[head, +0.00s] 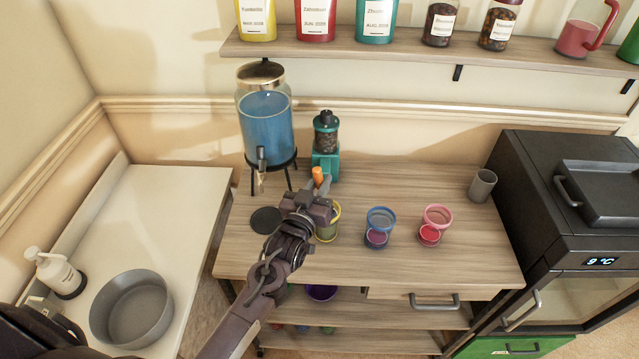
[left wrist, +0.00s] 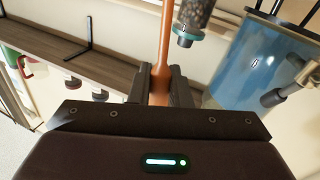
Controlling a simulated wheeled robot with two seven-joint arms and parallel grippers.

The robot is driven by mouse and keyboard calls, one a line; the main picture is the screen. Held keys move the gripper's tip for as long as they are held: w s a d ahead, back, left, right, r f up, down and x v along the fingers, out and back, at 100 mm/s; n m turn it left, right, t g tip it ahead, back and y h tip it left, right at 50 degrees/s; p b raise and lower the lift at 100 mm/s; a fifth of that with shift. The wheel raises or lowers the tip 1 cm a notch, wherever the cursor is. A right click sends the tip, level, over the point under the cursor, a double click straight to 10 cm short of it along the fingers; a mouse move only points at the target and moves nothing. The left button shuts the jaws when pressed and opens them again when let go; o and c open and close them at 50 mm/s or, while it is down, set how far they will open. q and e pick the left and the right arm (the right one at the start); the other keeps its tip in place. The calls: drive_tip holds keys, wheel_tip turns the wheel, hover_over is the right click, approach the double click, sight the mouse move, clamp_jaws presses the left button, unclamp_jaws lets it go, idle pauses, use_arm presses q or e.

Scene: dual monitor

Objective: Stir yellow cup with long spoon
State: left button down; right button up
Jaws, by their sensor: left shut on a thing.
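The yellow cup (head: 328,235) stands on the wooden counter, partly hidden behind my left gripper (head: 314,200) in the head view. My left gripper is over the cup's left side and is shut on the long spoon (left wrist: 163,45), whose orange-brown handle runs between the fingers in the left wrist view. The spoon's orange end (head: 318,176) sticks up above the gripper in the head view. The lower part of the spoon is hidden, so I cannot tell whether it is inside the cup. My right gripper is not in view.
A blue-liquid dispenser (head: 265,125) and a teal grinder (head: 326,160) stand behind the gripper. A blue cup (head: 380,218) and a pink cup (head: 436,216) stand to the right, and a grey cup (head: 482,187) farther right. A black disc (head: 266,220) lies left.

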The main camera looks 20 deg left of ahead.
sight(318, 173)
use_arm(q)
drive_tip(key=shift+r+p, duration=1.75)
drive_tip(key=shift+r, duration=0.5)
wheel_tip(318, 173, up, 5)
drive_tip(key=p, duration=0.4)
drive_tip(key=shift+f, duration=0.1)
